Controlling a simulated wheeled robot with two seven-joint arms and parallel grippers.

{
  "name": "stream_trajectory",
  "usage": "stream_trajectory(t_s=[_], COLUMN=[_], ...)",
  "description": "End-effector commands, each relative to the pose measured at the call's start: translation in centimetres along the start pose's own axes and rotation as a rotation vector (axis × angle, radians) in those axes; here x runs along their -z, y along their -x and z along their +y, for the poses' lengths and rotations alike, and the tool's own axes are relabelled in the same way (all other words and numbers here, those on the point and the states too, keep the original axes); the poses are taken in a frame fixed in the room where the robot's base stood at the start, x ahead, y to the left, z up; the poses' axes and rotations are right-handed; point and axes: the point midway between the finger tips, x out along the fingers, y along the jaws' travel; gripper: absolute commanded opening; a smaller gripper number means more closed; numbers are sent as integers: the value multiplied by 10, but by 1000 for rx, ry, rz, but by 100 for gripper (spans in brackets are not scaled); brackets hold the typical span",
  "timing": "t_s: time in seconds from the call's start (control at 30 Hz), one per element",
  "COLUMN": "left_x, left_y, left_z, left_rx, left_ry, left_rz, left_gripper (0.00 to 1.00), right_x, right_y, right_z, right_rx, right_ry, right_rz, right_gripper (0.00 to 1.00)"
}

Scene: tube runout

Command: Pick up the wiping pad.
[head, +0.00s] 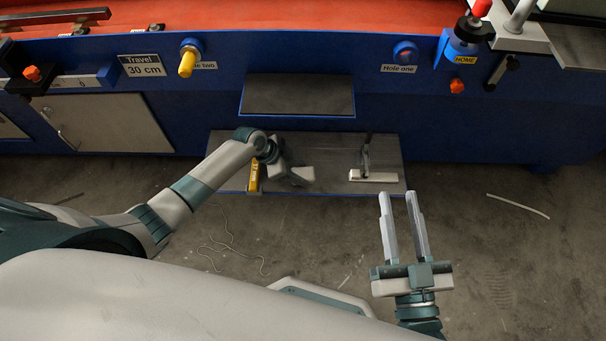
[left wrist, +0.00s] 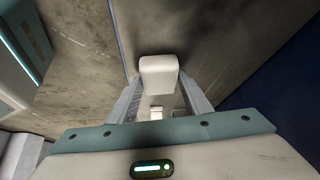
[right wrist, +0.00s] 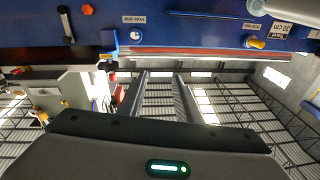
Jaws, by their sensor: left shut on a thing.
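The wiping pad (left wrist: 158,75) is a pale, rounded block between the fingertips of my left gripper (left wrist: 160,88) in the left wrist view. The left gripper is shut on it. In the head view my left gripper (head: 293,177) is over the low grey shelf (head: 330,150), and its own hand largely hides what it holds. I cannot tell whether the pad touches the shelf. My right gripper (head: 398,194) is empty, its two long fingers apart, in front of the shelf's right end; its fingers also show apart in the right wrist view (right wrist: 162,76).
A yellow labelled block (head: 254,177) stands beside the left gripper. A white-based tool with a dark upright handle (head: 373,177) is on the shelf's right part. A smaller upper ledge (head: 298,94) juts from the blue machine front (head: 200,105). Thin pale strands (head: 235,248) lie on the floor.

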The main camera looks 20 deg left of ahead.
Motion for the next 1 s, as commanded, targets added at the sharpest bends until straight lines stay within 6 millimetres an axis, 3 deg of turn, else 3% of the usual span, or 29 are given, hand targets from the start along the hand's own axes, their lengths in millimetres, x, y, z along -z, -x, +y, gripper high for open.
stream_trajectory(t_s=[0.37, 0.5, 0.67, 1.0], left_x=[4, 10, 4, -9], left_y=[6, 15, 17, 26], left_z=[0, 0, 28, 109], left_rx=[0, 0, -3, -4], left_ry=[-1, -1, -1, 0], left_rz=[0, 1, 0, 0], left_gripper=[23, 23, 23, 22], right_x=[-4, -18, -37, -85], right_y=[0, 1, 4, 27], right_z=[1, 6, 12, 27], right_rx=[-1, -10, -21, -52], right_ry=[-2, -3, -11, -38], right_rz=[-31, -107, -218, -521], right_gripper=[31, 31, 31, 31])
